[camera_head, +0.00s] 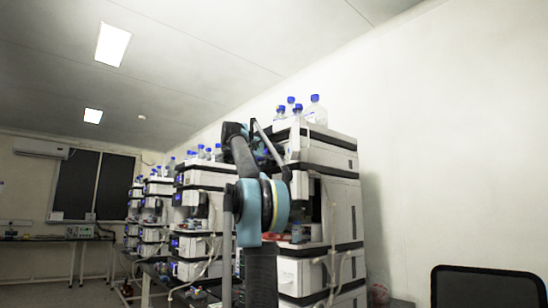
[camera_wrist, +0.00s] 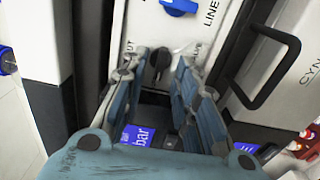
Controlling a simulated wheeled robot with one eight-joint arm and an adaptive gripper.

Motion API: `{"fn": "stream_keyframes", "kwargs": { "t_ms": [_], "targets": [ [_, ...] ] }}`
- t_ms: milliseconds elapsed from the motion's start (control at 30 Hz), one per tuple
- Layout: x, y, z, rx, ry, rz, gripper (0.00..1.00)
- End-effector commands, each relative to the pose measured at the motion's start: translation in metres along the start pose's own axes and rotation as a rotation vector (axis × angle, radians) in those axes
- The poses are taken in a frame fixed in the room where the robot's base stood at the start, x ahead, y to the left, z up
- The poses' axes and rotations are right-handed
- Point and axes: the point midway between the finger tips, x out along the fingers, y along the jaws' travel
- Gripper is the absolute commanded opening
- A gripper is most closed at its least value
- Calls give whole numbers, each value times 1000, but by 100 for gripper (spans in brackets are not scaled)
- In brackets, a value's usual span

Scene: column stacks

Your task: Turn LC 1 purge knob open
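In the wrist view a white panel (camera_wrist: 140,18) of the LC stack carries a blue knob (camera_wrist: 179,6) at the top edge and a smaller black knob (camera_wrist: 160,58) below it. My gripper (camera_wrist: 160,62) has its two blue-grey fingers apart, with the black knob showing between the fingertips. A gap shows between the fingers; I cannot tell if either tip touches the knob. Lettering beside the black knob is partly hidden by the fingers. In the head view my arm stands before the nearest LC stack (camera_head: 335,158), and my gripper cannot be made out.
A black handle (camera_wrist: 268,65) juts out right of the fingers. A blue display reading "bar" (camera_wrist: 137,136) lies below, between the fingers. Bottles with blue caps (camera_head: 315,112) stand on the stack. More stacks (camera_head: 150,215) stand to the left, and a black chair (camera_head: 487,288) at the right.

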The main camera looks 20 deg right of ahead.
Motion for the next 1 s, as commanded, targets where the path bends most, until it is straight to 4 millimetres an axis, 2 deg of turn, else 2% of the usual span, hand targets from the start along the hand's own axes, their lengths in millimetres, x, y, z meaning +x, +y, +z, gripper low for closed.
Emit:
{"fn": "stream_keyframes", "kwargs": {
  "t_ms": [233, 367, 800, 1000],
  "targets": [
    [-2, 0, 0, 0, -1, 1, 28],
    [-12, 0, 0, 0, 1, 1, 28],
    [-83, -1, -1, -1, 3, 0, 28],
    [-107, -1, -2, -1, 2, 0, 28]
  ]
}}
